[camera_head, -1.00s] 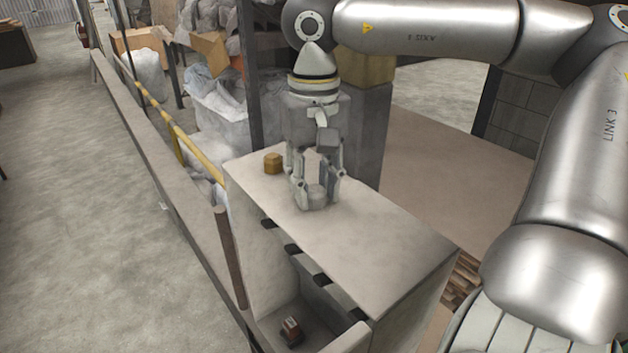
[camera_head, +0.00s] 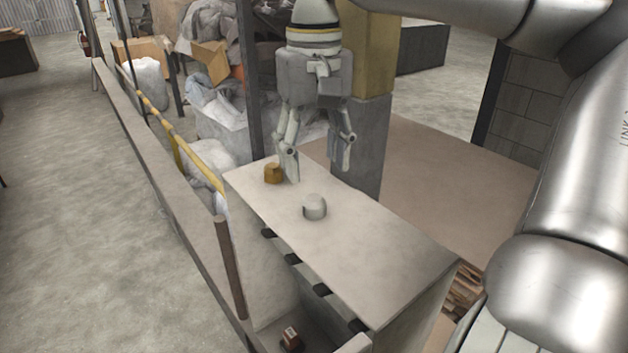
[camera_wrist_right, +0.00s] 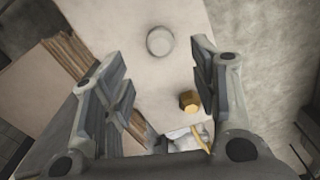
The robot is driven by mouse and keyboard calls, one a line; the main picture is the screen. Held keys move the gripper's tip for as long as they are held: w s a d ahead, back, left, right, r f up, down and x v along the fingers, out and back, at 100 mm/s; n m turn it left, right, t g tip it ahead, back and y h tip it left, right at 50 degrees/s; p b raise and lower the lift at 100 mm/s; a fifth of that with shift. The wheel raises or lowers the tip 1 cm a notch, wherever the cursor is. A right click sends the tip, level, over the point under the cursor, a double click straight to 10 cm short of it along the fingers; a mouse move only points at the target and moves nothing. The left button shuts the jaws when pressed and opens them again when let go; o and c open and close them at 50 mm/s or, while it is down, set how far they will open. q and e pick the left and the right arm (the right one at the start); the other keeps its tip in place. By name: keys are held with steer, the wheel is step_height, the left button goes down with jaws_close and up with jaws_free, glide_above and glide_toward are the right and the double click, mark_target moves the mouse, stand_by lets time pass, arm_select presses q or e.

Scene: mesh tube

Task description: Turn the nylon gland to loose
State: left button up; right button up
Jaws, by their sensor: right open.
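The nylon gland, a short whitish round piece (camera_head: 315,207), stands on top of the pale block-like stand (camera_head: 385,245). In the right wrist view the nylon gland (camera_wrist_right: 160,41) shows as a pale disc at the top, beyond the fingertips. My right gripper (camera_head: 318,168) is open and empty above the stand, with its fingers spread wide, behind and above the nylon gland and apart from it. Its fingers (camera_wrist_right: 160,70) also show in the wrist view. My left gripper is not in view.
A brass-coloured hexagonal piece (camera_head: 273,173) stands on the same top, close to my right gripper's left finger; it also shows in the wrist view (camera_wrist_right: 190,102). A low wall with a yellow rail (camera_head: 170,135) runs along the left. The top's near right part is clear.

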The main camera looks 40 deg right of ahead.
mark_target(313, 198)
step_height(313, 198, up, 5)
steer(key=shift+r, duration=0.2)
steer(key=shift+f, duration=0.1)
stand_by(0.5)
